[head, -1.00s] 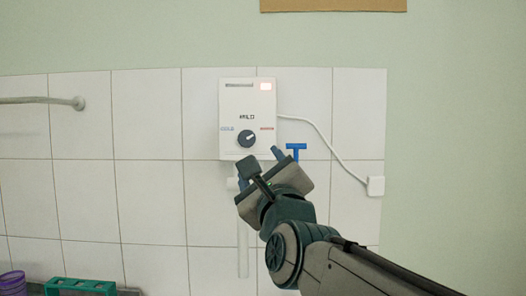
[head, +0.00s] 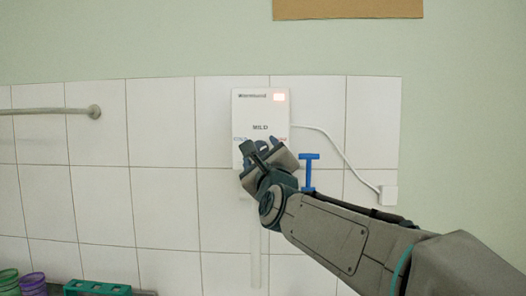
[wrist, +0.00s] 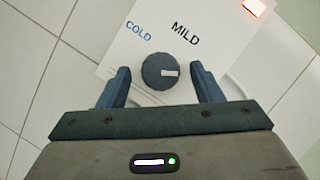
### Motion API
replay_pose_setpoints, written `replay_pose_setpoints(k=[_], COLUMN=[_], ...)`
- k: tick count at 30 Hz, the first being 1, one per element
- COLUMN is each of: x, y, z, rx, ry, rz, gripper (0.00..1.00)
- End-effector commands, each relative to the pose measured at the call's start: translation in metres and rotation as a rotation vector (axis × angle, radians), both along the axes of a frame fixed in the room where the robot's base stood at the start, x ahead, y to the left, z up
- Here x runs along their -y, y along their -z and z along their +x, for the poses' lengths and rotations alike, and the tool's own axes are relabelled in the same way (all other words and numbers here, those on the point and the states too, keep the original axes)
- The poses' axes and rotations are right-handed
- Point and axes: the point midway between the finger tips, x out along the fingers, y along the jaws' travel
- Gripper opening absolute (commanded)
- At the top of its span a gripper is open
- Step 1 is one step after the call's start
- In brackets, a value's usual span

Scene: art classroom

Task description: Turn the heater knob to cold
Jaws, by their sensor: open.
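The heater (head: 262,108) is a white wall box with the word MILD on its front and a lit orange-pink light at its top right. Its dark round knob (wrist: 161,71) sits below the display, with a pale pointer mark; in the wrist view the blue COLD label is to its left. My gripper (wrist: 165,83) is open, with one blue finger on each side of the knob. In the head view my gripper (head: 259,150) covers most of the knob and the box's lower part.
A blue T-shaped valve handle (head: 308,170) is just right of my gripper. A white cord runs from the heater to a wall socket (head: 388,195). A metal rail (head: 50,111) is at left. A green rack (head: 97,287) and purple cups (head: 33,284) are at lower left.

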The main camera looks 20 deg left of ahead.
Motion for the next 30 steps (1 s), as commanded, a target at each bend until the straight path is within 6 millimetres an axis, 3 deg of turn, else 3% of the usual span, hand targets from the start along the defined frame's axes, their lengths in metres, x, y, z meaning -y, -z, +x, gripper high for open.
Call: replay_pose_setpoints(k=[8,12,13,23,30], x=[-0.0005,-0.0004,-0.0004,0.0001,0.0011], y=[-0.0002,-0.0001,-0.0001,0.0011,0.0018], z=[0.0009,0.0008,0.0008,0.0008,0.0007], rx=[0.0,0.0,0.0,0.006,0.036], ry=[0.0,0.0,0.0,0.0,0.0], rz=[0.0,0.0,0.0,-0.027,-0.148], gripper=[0.59,0.2,0.15,0.15,0.15])
